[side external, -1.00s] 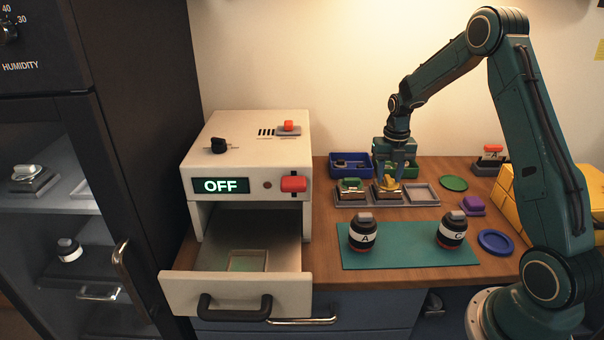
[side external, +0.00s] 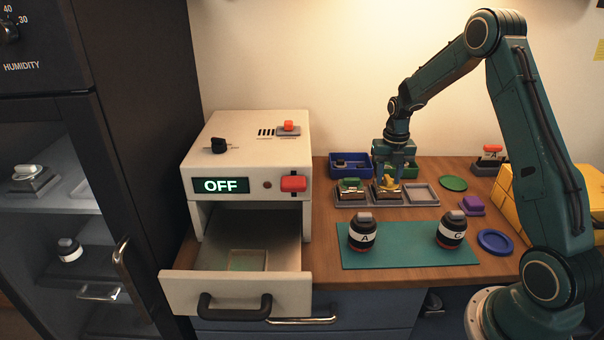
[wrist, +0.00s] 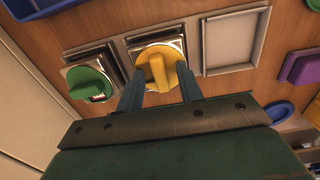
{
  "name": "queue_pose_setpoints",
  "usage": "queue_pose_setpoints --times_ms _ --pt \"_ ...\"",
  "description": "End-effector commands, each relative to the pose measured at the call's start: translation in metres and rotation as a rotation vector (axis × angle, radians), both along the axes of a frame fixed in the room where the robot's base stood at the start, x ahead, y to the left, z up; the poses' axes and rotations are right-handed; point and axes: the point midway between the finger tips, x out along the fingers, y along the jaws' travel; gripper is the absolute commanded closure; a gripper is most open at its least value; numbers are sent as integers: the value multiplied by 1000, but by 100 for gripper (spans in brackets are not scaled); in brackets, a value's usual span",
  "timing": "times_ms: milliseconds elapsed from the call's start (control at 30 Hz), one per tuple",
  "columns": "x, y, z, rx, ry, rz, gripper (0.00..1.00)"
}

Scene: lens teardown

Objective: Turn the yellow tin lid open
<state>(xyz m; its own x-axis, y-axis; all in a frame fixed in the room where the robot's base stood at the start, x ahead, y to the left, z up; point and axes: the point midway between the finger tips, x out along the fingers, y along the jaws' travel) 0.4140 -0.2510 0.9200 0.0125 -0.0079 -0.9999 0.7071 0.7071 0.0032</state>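The yellow tin lid (wrist: 159,67) is a round disc with a raised bar. It sits on a square metal tin in the middle bay of a grey tray, and also shows low between my fingers in the side external view (side external: 388,183). My gripper (wrist: 162,73) is down at the lid, pointing downward, with one finger on each side of it. The fingers appear to be shut on the lid, though the contact itself is partly hidden. In the side external view my gripper (side external: 387,178) covers part of the tin.
A green-lidded tin (wrist: 91,83) stands close to the left. An empty grey tray bay (wrist: 236,42) is to the right. Blue bin (side external: 351,160) stands behind. Two dark jars (side external: 363,233) stand on the green mat (side external: 405,255) in front. The drawer (side external: 240,290) is pulled out.

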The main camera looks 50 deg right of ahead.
Motion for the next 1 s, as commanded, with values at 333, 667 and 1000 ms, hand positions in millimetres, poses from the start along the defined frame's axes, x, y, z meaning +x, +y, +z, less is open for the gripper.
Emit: queue_pose_setpoints --times_ms 333,667,1000 --pt "-3 2 2 10 14 0 60" --pt "-2 1 28 7 11 0 60" --pt "-2 1 53 6 10 0 60"
